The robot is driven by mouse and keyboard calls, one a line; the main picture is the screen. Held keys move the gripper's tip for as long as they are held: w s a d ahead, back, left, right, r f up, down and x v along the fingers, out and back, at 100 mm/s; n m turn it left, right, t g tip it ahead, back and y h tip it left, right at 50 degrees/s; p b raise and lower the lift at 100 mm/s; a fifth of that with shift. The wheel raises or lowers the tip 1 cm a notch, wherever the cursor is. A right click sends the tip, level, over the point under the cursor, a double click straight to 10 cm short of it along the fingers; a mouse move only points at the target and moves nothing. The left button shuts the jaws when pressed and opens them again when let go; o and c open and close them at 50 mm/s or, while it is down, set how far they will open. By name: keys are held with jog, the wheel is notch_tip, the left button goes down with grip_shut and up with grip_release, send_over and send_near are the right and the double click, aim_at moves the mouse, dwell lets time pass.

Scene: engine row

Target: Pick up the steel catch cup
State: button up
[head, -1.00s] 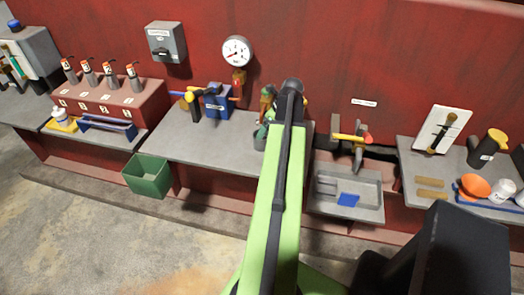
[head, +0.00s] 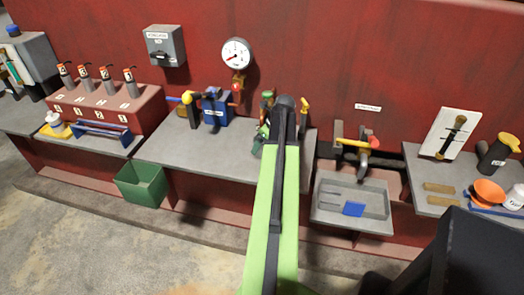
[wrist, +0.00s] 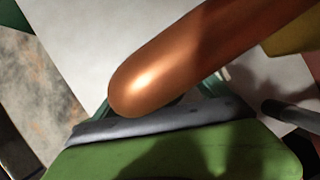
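My green and black arm reaches to the middle bench and hides much of the spot in front of it in the head view. My gripper shows in the wrist view (wrist: 165,130) as a green part with a grey pad along its edge; its opening is not clear. A rounded copper-coloured pipe or spout (wrist: 180,65) crosses close in front of the wrist camera, over the gripper. In the head view, copper and green fittings (head: 267,98) stand beside the arm's end. I cannot make out the steel catch cup; it may be hidden behind the arm or pipe.
The middle bench (head: 190,148) has clear room left of my arm. A blue pump-like unit (head: 215,105) stands at its back, below a gauge (head: 236,53). A sink (head: 352,203) lies right, a green bin (head: 141,183) below left.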

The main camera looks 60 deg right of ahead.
jog(key=c, duration=1.5)
jog(key=shift+r, duration=0.1)
notch_tip(320, 180, up, 4)
jog(key=p, duration=0.4)
jog(key=s, duration=0.6)
jog(key=s+a, duration=0.1)
jog(key=s, duration=1.1)
jog(key=shift+a+f, duration=0.25)
jog(key=shift+f, duration=0.1)
